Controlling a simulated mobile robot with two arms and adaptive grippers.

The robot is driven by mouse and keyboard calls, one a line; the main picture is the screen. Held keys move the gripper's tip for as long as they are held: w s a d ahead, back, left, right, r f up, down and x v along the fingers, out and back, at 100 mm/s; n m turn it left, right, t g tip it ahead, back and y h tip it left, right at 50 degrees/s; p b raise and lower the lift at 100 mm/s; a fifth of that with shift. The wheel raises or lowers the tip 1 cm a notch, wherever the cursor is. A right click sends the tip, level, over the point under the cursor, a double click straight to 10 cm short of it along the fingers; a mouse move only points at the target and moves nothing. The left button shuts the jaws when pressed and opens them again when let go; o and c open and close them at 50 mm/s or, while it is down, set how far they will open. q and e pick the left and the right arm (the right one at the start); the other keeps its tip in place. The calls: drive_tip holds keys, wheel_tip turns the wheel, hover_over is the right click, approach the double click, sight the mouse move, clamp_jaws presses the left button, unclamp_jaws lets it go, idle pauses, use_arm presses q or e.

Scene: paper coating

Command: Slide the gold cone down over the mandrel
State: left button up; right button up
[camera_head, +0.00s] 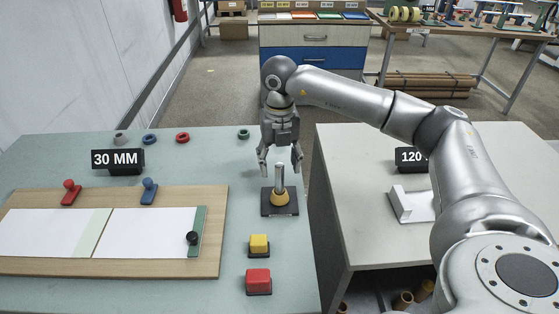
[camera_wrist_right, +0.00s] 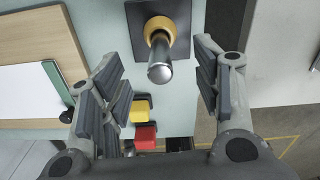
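The mandrel (camera_head: 279,177) is an upright metal rod on a dark square base (camera_head: 267,209) near the right edge of the left table. The gold cone (camera_head: 279,198) sits around the lower part of the mandrel, low at the base. In the right wrist view the mandrel's rounded top (camera_wrist_right: 160,73) points at the camera, with the gold cone (camera_wrist_right: 152,25) around it further down. My right gripper (camera_head: 280,170) is open and empty, above and around the mandrel's top, with a finger on each side and not touching the cone. My left gripper is not in view.
A yellow block (camera_head: 259,244) and a red block (camera_head: 258,279) stand in front of the mandrel base. A wooden board (camera_head: 150,262) with white sheets lies left. A gap separates the right table (camera_head: 370,230).

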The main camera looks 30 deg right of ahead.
wheel_tip(320, 180, up, 12)
idle(0.7)
idle(0.4)
